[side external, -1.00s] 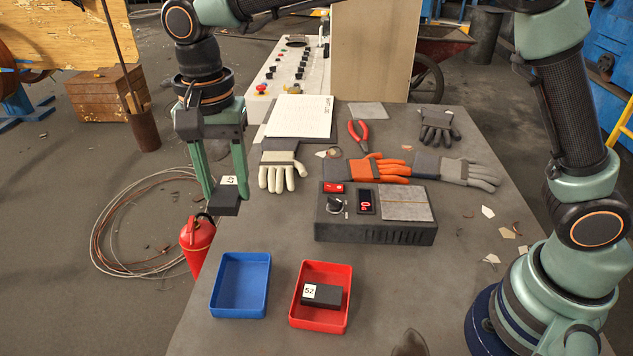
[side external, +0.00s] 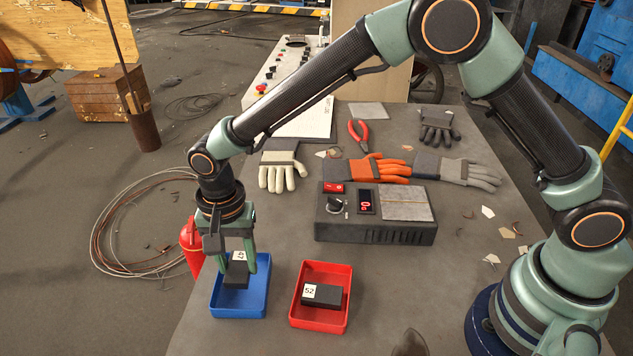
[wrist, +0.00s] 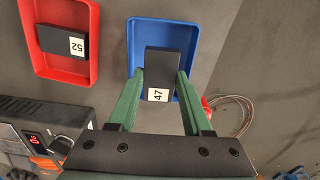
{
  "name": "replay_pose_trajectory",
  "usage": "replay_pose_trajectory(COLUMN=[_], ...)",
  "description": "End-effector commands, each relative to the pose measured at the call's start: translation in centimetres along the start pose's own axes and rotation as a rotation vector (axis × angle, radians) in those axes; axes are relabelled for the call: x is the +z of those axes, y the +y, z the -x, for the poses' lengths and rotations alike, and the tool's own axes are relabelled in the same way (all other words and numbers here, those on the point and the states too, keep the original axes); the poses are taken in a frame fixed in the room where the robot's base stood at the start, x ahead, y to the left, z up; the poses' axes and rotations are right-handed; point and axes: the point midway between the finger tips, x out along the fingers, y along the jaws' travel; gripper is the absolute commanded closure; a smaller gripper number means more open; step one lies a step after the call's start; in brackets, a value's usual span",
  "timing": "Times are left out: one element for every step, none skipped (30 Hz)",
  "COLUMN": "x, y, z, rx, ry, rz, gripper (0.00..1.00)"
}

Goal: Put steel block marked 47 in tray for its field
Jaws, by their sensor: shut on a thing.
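The dark steel block marked 47 (side external: 237,271) is between the fingers of my gripper (side external: 237,268), which is shut on it. In the side view the block overlaps the blue tray (side external: 239,309), at or above its inside; I cannot tell whether it touches the floor. In the wrist view the block (wrist: 160,67) shows its white 47 label, with the blue tray (wrist: 133,45) behind and around it. The red tray (side external: 320,325) stands to the right of the blue one and holds a dark block marked 52 (side external: 325,296).
A dark control box (side external: 375,232) with a red switch, a knob and a red display stands behind the trays. Gloves (side external: 375,167) and red pliers (side external: 358,132) lie further back. The table's left edge runs close to the blue tray. Small scraps lie at right.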

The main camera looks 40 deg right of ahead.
Motion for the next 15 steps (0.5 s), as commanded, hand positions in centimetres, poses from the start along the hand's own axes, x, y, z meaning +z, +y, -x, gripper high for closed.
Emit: replay_pose_trajectory(x=[0.0,0.0,0.0,0.0,0.0,0.0,0.0,0.0,0.0,0.0,0.0,0.0,0.0,0.0,0.0], y=[0.0,0.0,0.1,0.1,0.0,0.0,0.0,0.0,0.0,0.0,0.0,0.0,0.0,0.0,0.0], z=[-0.5,-0.9,-1.5,-2.0,-2.4,-3.0,-3.3,-3.6,-3.9,-4.0,-4.1,-4.1,-4.1,-4.1,-4.1], rx=[0.000,0.001,0.002,0.002,0.002,0.002,0.002,0.001,0.000,0.000,0.000,-0.001,-0.001,-0.001,-0.001], ry=[0.000,0.000,-0.001,-0.001,-0.001,-0.001,0.000,0.000,0.000,0.000,0.000,0.000,0.000,0.000,0.000], rz=[0.000,0.000,0.000,0.000,0.000,0.000,0.000,0.000,0.000,0.000,0.000,0.000,0.000,0.000,0.000], gripper=[1.00,1.00,1.00,1.00,1.00,1.00,1.00,1.00,1.00,1.00,1.00,1.00,1.00,1.00,1.00])
